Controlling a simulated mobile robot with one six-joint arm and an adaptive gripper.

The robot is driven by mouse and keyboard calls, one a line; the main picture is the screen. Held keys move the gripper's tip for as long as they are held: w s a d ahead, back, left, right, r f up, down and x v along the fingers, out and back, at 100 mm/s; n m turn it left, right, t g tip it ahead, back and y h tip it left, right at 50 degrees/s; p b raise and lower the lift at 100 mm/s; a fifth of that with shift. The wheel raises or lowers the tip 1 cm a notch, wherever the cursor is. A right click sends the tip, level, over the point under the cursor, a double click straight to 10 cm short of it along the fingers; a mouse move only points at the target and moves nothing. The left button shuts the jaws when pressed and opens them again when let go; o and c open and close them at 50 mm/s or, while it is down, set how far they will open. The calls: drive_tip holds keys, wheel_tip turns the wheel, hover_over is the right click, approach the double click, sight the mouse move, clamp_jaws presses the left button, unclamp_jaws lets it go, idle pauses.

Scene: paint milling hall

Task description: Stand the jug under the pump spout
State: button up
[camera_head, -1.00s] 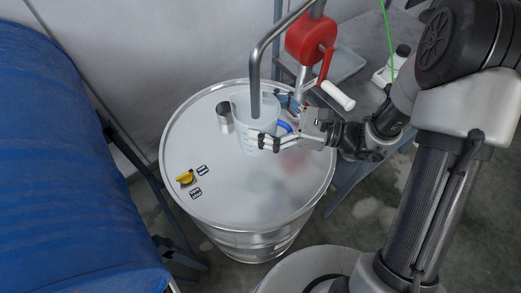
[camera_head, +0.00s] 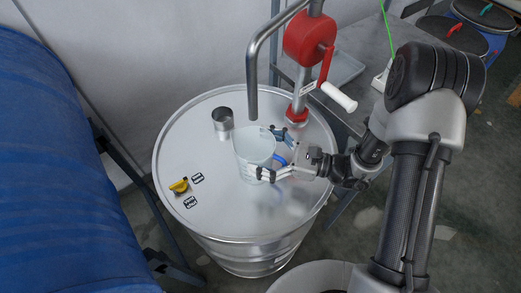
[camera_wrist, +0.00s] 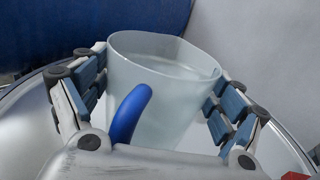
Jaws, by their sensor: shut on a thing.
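A translucent pale jug (camera_head: 250,152) with a blue handle stands upright over the drum lid. I cannot tell whether its base touches the lid. My gripper (camera_head: 268,152) is shut on it from the right. In the wrist view the jug (camera_wrist: 160,90) sits between both fingers, its blue handle (camera_wrist: 130,113) facing the palm. The pump spout (camera_head: 252,105) is a bent grey pipe whose open end shows just above the jug's far rim. The red pump body (camera_head: 306,40) has a crank with a white grip (camera_head: 338,97).
A blue drum (camera_head: 60,180) lies at left. A grey table (camera_head: 375,60) stands behind at right. The lid's front is clear.

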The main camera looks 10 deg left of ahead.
drive_tip(key=shift+f, duration=0.15)
drive_tip(key=o, duration=1)
